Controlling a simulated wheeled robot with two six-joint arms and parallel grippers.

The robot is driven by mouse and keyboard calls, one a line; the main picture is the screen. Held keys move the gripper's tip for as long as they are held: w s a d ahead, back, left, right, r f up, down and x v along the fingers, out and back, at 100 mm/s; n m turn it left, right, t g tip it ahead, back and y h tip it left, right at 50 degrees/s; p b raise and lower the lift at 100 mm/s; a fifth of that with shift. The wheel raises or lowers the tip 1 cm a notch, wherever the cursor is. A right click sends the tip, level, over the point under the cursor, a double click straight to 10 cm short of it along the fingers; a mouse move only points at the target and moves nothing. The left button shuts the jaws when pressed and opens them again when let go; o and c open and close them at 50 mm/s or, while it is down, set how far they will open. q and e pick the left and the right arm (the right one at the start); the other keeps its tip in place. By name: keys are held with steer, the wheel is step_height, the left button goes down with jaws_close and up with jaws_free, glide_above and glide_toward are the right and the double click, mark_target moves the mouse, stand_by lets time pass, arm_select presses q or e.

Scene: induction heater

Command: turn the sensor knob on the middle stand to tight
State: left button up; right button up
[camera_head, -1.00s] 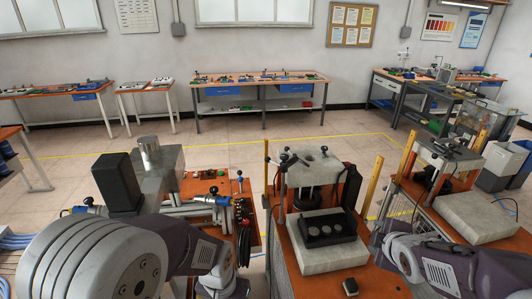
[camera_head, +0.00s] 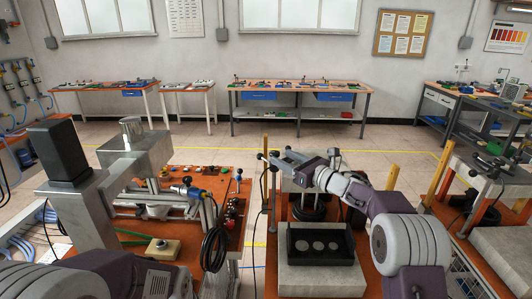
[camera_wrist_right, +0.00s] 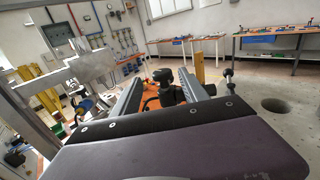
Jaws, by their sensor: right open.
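The middle stand (camera_head: 340,280) has a pale block on an orange base and an upper plate partly hidden under my right arm. My right gripper (camera_head: 276,158) reaches left across the top of this stand. In the right wrist view the open fingers (camera_wrist_right: 165,75) point forward, one on each side of a black knob (camera_wrist_right: 166,90). The knob shows between the fingers; I cannot tell whether either touches it. In the head view the knob is hidden by the gripper or too small to tell. My left arm shows at the lower left, but its gripper is out of view.
A black tray (camera_head: 320,246) with round discs sits on the stand's pale block. A pale surface with a round hole (camera_wrist_right: 275,105) lies right of the fingers in the wrist view. A coiled black cable (camera_head: 213,247) hangs at the left bench. Another stand (camera_head: 485,170) is at right.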

steer(key=p+x, duration=0.4)
steer(key=x, duration=0.3)
steer(key=shift+w+a, duration=0.2)
steer(key=shift+w, duration=0.15)
steer(key=shift+w+a, duration=0.15)
steer(key=shift+a, duration=0.05)
steer(key=shift+d, duration=0.1)
